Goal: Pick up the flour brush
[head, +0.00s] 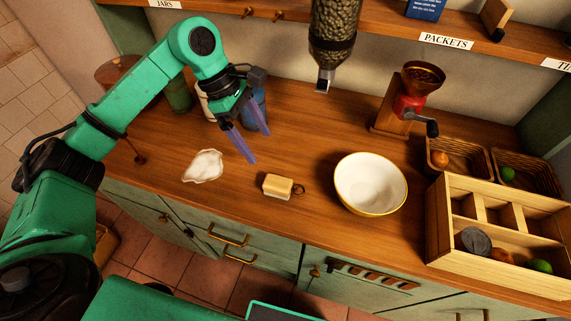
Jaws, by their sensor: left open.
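The brush is in full view. My right gripper is not in view.
A white flour-like patch (203,167) lies left of the brush, and a white bowl (370,183) stands to its right. A blue container (258,108) is behind my left gripper. A dispenser (334,35) hangs above. A grinder (408,100) and divided crate (443,225) stand right.

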